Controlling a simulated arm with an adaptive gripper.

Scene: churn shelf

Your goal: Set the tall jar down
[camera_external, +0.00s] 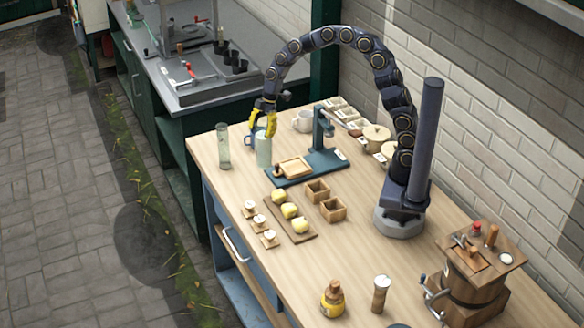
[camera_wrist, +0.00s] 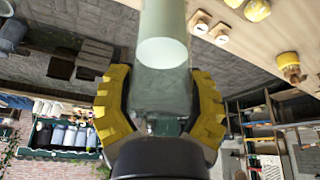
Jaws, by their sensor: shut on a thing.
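A tall pale-green glass jar (camera_external: 263,150) is held upright in my gripper (camera_external: 264,122) near the far left corner of the wooden table. My gripper's yellow fingers close around its upper part. In the wrist view the jar (camera_wrist: 163,60) runs between the two yellow fingers of my gripper (camera_wrist: 160,110), one on each side. I cannot tell whether the jar's base touches the table. A second tall clear glass jar (camera_external: 223,146) stands to the left, apart from the held one.
A board with yellow fruit (camera_external: 290,211) and small wooden boxes (camera_external: 333,209) lie nearer. The table's left edge (camera_external: 205,180) is close.

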